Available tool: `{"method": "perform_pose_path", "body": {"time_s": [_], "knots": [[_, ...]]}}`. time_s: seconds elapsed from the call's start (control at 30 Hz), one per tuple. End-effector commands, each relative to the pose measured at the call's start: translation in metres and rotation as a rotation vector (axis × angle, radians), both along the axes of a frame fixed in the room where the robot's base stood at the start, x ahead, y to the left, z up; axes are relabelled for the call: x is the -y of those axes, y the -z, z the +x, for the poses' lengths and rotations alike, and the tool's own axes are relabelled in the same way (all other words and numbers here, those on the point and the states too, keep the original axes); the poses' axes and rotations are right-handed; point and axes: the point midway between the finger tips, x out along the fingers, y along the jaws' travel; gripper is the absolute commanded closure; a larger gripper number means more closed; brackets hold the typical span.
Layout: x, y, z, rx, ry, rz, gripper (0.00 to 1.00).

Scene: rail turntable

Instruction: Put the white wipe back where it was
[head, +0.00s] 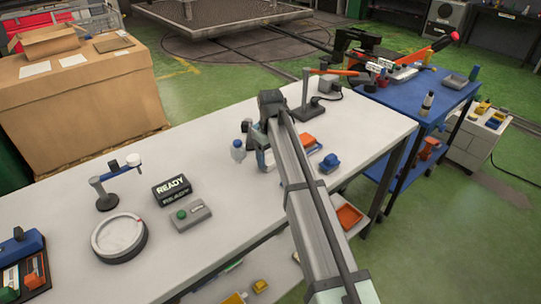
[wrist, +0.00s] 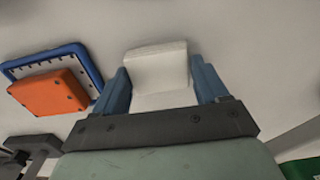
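The white wipe (wrist: 157,68) is a pale, soft-edged block between the two blue fingers of my gripper (wrist: 163,84) in the wrist view. Both fingers lie against its sides, and my gripper looks shut on it. In the head view my gripper (head: 264,158) is low over the white table, left of an orange block. The wipe is mostly hidden there by the fingers and arm. I cannot tell whether the wipe touches the table.
An orange block (wrist: 48,92) on a blue tray (wrist: 88,58) is close beside my gripper. A READY sign (head: 172,190) stands left; table between is clear.

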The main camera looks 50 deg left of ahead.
Motion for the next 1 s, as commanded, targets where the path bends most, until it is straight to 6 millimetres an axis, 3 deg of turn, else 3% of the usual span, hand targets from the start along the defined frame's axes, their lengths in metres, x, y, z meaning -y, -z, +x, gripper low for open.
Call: {"method": "perform_pose_path", "body": {"time_s": [0.27,0.57,0.77,1.0], "knots": [[0.0,0.0,0.0,0.0,0.0,0.0,0.01],[0.0,-0.003,0.0,0.0,0.0,0.001,0.01],[-0.001,-0.025,0.0,0.001,0.0,0.001,0.01],[-0.001,-0.071,0.001,0.001,0.0,0.002,0.01]]}}
